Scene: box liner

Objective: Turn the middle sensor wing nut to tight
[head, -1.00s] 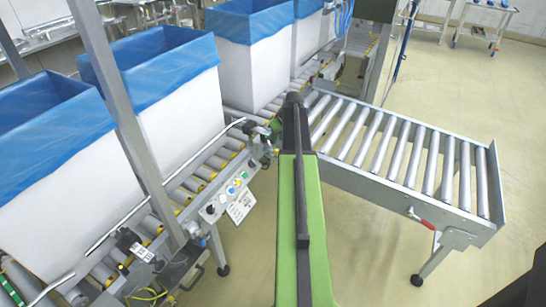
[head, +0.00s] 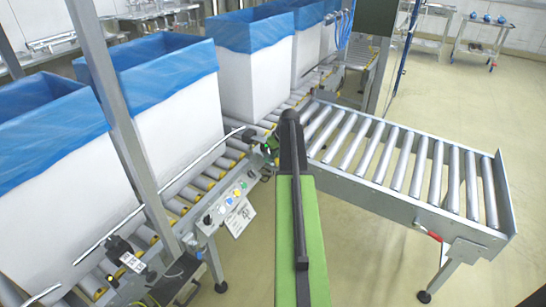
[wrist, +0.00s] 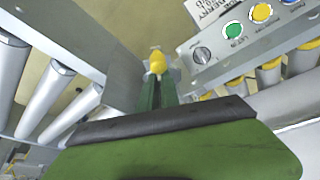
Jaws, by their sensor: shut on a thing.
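In the wrist view my gripper (wrist: 157,82) has its two green fingers close together, with a small yellow piece between the tips. This yellow piece looks like the wing nut (wrist: 157,62); its wings and turn angle are too small to read. A grey metal bracket part shows just behind it. In the head view my green and black arm reaches forward to the conveyor corner and hides the fingertips and the nut. A small sensor with a green light (head: 265,148) shows left of the arm's end.
A control panel (head: 232,198) with coloured buttons is close on the left; it also shows in the wrist view (wrist: 232,45). A roller conveyor (head: 400,170) stands to the right. White boxes with blue liners (head: 165,110) stand on the left line. Open floor lies at right.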

